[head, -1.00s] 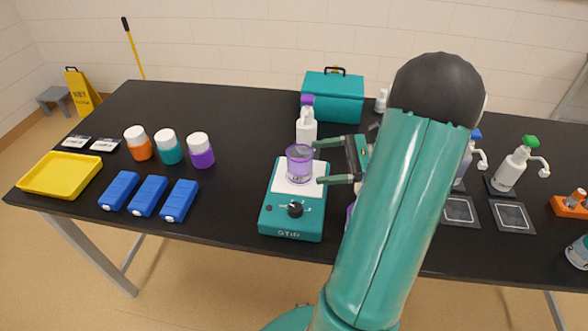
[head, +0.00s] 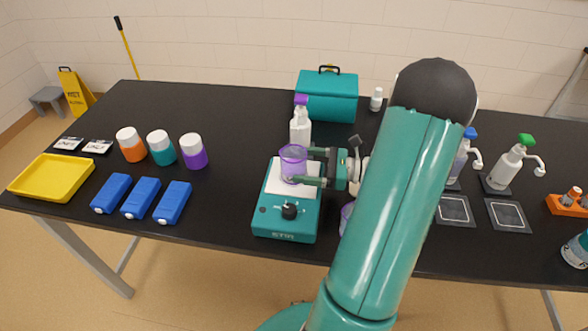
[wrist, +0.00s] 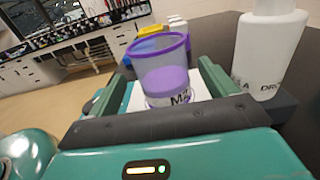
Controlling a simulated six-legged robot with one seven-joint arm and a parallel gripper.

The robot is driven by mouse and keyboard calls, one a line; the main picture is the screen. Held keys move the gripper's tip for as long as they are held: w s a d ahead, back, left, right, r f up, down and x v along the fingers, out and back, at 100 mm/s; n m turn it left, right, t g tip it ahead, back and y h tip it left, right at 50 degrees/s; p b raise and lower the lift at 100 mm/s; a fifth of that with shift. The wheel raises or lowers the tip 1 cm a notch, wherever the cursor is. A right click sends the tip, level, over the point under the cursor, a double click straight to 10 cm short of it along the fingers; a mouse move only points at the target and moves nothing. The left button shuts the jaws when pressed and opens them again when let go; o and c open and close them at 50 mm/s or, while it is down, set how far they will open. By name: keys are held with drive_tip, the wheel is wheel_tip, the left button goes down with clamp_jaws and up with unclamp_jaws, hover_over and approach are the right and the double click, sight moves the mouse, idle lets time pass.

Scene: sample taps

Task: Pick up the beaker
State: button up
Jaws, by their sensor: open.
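The beaker (head: 293,163) is clear with a purple rim and purple liquid. It stands upright on the white top plate of the teal stirrer (head: 287,223). In the wrist view the beaker (wrist: 161,70) stands between my two teal fingers, with part of a dark label showing low on its side. My gripper (head: 312,167) reaches in from the right with its jaws open. Its fingers overlap the beaker's right side in the head view. I cannot tell whether either finger touches it.
A white bottle with a purple cap (head: 300,128) stands close behind the beaker; its body shows at right in the wrist view (wrist: 268,50). A teal case (head: 327,97) is farther back. Another purple vessel (head: 345,218) is partly hidden by my arm. Blue blocks (head: 141,198) lie left.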

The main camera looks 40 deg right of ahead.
sight(287, 162)
drive_tip(key=x, duration=0.5)
drive_tip(key=shift+w, duration=0.2)
drive_tip(key=c, duration=1.1)
